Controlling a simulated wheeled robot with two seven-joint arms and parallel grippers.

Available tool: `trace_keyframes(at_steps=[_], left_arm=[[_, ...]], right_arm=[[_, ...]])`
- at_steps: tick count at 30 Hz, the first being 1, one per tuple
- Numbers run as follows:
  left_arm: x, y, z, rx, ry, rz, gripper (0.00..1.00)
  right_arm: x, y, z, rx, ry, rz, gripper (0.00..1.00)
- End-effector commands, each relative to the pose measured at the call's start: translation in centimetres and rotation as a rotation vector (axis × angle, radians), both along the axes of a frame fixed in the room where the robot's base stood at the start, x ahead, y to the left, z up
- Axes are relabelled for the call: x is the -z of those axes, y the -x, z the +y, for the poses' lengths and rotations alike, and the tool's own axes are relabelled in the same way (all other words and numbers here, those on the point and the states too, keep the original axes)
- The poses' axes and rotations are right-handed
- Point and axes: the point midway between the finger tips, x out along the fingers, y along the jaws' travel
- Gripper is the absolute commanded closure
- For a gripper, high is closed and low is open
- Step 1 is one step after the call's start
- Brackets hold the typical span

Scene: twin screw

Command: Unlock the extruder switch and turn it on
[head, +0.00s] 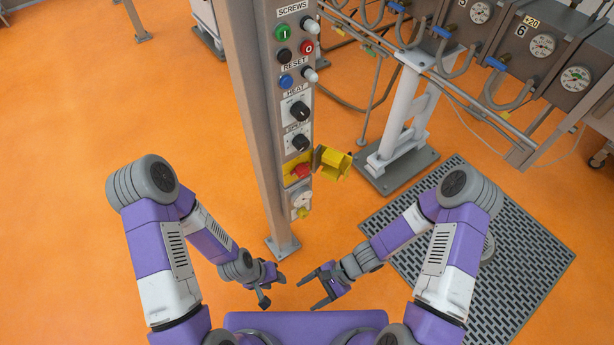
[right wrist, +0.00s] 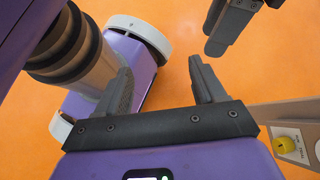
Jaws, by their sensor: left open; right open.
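The control panel (head: 297,80) runs up a grey post in the head view. Low on it is a red switch (head: 301,171) on a yellow plate, with a yellow hinged cover (head: 333,162) swung open to the right. Below it is a white plate with a round pale dial (head: 301,200) and a small yellow part (head: 303,213); the dial's setting is too small to read. My left gripper (head: 268,287) is open and empty, below the panel. My right gripper (head: 318,287) is open and empty beside it; its jaws (right wrist: 163,90) show nothing between them.
Green (head: 283,33), red (head: 307,47) and blue (head: 286,81) buttons and two black knobs sit higher on the panel. A white stand (head: 405,110) and several gauges are behind right. A dark floor grating (head: 530,250) lies right. Part of the panel's yellow fitting shows in the right wrist view (right wrist: 285,145).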

Motion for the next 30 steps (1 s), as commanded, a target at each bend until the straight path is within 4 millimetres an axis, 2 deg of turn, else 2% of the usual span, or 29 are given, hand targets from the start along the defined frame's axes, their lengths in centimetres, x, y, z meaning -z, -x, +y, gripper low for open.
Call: trace_keyframes(at_steps=[3, 5, 8, 9, 11, 12, 15, 18, 21, 24, 30], left_arm=[[0.0, 0.0, 0.0, 0.000, 0.000, 0.000, 0.57], [0.0, 0.0, 0.0, 0.000, 0.000, 0.000, 0.57], [0.0, 0.0, 0.0, 0.000, 0.000, 0.000, 0.57], [0.0, 0.0, 0.0, 0.000, 0.000, 0.000, 0.57], [0.0, 0.0, 0.0, 0.000, 0.000, 0.000, 0.57], [0.0, 0.0, 0.0, 0.000, 0.000, 0.000, 0.57], [0.0, 0.0, 0.0, 0.000, 0.000, 0.000, 0.57], [0.0, 0.0, 0.0, 0.000, 0.000, 0.000, 0.57], [0.0, 0.0, 0.0, 0.000, 0.000, 0.000, 0.57], [0.1, 0.0, 0.0, 0.000, 0.000, 0.000, 0.57], [0.8, 0.0, 0.0, 0.000, 0.000, 0.000, 0.57]], right_arm=[[-2.4, -2.9, 3.0, 0.221, -0.165, 0.129, 0.31], [-3.8, -5.1, 4.1, 0.343, -0.252, 0.180, 0.31], [-5.8, -9.7, 5.0, 0.561, -0.401, 0.240, 0.31], [-6.6, -11.8, 5.0, 0.653, -0.462, 0.253, 0.31], [-7.5, -15.0, 4.5, 0.794, -0.547, 0.266, 0.31], [-8.0, -17.1, 3.8, 0.888, -0.599, 0.269, 0.31], [-8.9, -21.5, 1.6, 1.099, -0.707, 0.256, 0.31], [-9.1, -24.6, -0.8, 1.264, -0.778, 0.235, 0.31], [-9.2, -26.3, -2.6, 1.369, -0.816, 0.215, 0.31], [-9.1, -27.2, -3.2, 1.414, -0.831, 0.204, 0.31], [-9.0, -29.2, -1.9, 1.417, -0.835, 0.202, 0.31]])
